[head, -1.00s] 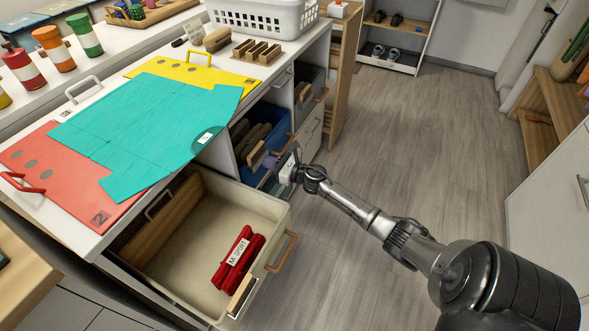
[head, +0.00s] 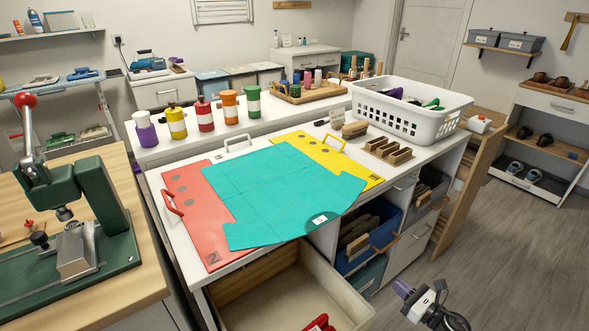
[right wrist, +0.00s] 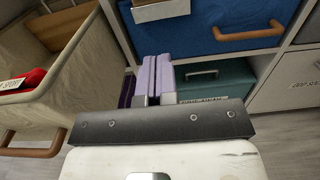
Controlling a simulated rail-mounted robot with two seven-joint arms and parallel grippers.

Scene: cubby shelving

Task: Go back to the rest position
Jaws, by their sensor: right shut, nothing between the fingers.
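My right gripper (head: 402,287) shows at the bottom right of the head view, in front of the cubby shelving and right of the open drawer. In the right wrist view its two lilac fingers (right wrist: 157,62) are together with nothing between them. My left gripper is in neither view. The open cream drawer (head: 345,292) holds a red bundle (head: 320,323), partly cut off by the head view's bottom edge. In the right wrist view the drawer (right wrist: 62,70) is at the left, beside the gripper and apart from the fingers.
A blue bin (head: 378,238) and a teal box (head: 368,275) sit in the cubbies. The white counter carries a teal cloth (head: 280,190) and a white basket (head: 430,122). A green press (head: 100,200) stands on the wooden table at left. The floor (head: 510,250) at right is clear.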

